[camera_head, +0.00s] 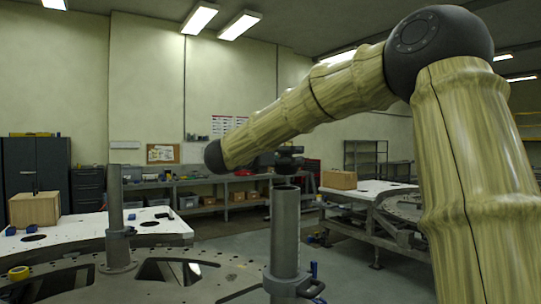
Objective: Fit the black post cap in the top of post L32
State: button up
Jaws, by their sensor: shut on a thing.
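A black cap-like piece (290,151) shows just above the near grey post (285,232), with a small gap between it and the post's open top. My gripper (276,161) is a small dark shape beside this piece, partly hidden below my forearm, and is shut on it. The finger contact is too small to make out. The near post stands upright with a clamp collar low on it. A second grey post (115,210) stands upright farther left. No label is legible, so I cannot tell which post is L32.
Both posts stand by a round grey plate (75,283) with cutouts. A white-topped table (160,224) with a cardboard box (34,208) is behind. Another table (370,187) stands right. My arm crosses the upper right.

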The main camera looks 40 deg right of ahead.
aim_at(285, 173)
jog(key=shift+w, duration=0.15)
jog(key=shift+s+a+f, duration=0.1)
jog(key=shift+s+f, duration=0.1)
jog(key=shift+f, duration=0.35)
notch_tip(285, 173, down, 2)
jog(key=shift+w+f, duration=0.15)
jog(key=shift+f, duration=0.05)
jog(key=shift+f+p, duration=0.3)
jog(key=shift+f, duration=0.65)
jog(key=shift+a+b, duration=0.15)
jog(key=shift+b, duration=1.85)
jog(key=shift+c, duration=0.2)
jog(key=shift+f+b, duration=0.5)
jog(key=shift+b, duration=0.2)
dwell(0.5)
jog(key=o, duration=0.9)
